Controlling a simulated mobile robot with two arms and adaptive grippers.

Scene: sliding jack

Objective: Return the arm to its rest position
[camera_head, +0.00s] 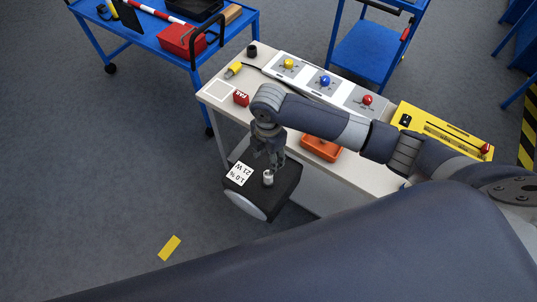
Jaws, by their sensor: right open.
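My right arm reaches in from the right, across the pale workbench. I cannot tell whether the fingers touch the cylinder. My left gripper is not in view.
Blue carts (160,40) stand behind. A yellow floor marking (170,248) lies at the lower left; floor there is clear.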

